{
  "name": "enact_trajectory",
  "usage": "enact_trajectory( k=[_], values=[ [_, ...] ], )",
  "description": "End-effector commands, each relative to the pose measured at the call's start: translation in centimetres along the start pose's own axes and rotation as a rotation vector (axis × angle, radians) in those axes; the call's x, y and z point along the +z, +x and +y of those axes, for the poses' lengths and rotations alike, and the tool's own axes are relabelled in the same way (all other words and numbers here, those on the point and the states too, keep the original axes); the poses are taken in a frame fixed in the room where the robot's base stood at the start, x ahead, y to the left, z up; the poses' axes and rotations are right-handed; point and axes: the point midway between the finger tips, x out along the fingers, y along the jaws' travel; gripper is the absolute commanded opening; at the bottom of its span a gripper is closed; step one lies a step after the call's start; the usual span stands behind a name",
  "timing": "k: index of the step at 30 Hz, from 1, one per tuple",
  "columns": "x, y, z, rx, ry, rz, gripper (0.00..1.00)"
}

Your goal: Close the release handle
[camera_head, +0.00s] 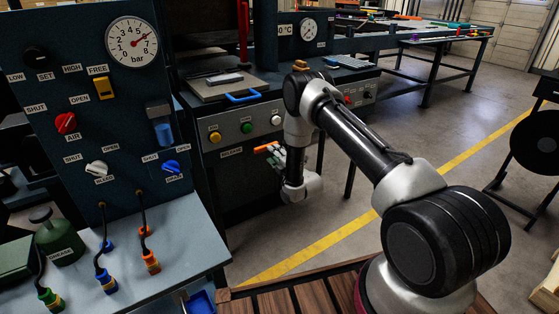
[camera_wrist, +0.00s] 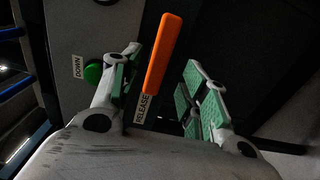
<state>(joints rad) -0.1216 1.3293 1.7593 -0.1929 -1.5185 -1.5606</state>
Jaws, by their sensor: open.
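The release handle is an orange bar (camera_wrist: 164,52) standing out beside the RELEASE label in the wrist view. In the head view its orange end (camera_head: 266,148) shows on the press front, partly hidden by my gripper (camera_head: 281,158). In the wrist view my gripper (camera_wrist: 165,66) is open, with one green-padded finger on each side of the bar. The bar appears closer to the left finger. No contact is visible, and I cannot tell the depth between bar and pads.
Above the handle the press front carries a yellow button (camera_head: 215,137), a green button (camera_head: 246,128) and a white button (camera_head: 276,120). A blue handle (camera_head: 243,97) sits on the press top. A gauge panel (camera_head: 90,75) stands at left.

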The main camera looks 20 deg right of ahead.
Motion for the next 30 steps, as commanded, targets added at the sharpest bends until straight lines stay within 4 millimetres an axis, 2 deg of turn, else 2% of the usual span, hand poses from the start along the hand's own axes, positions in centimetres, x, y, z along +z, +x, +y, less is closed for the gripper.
enact_trajectory(
  k=[3,9,30],
  values=[
    [0.0,-2.5,-0.1,-0.003,0.001,-0.001,0.45],
    [0.0,-4.7,-0.1,-0.001,0.0,0.0,0.45],
    [0.0,-5.1,0.0,-0.001,0.0,0.0,0.45]
  ],
)
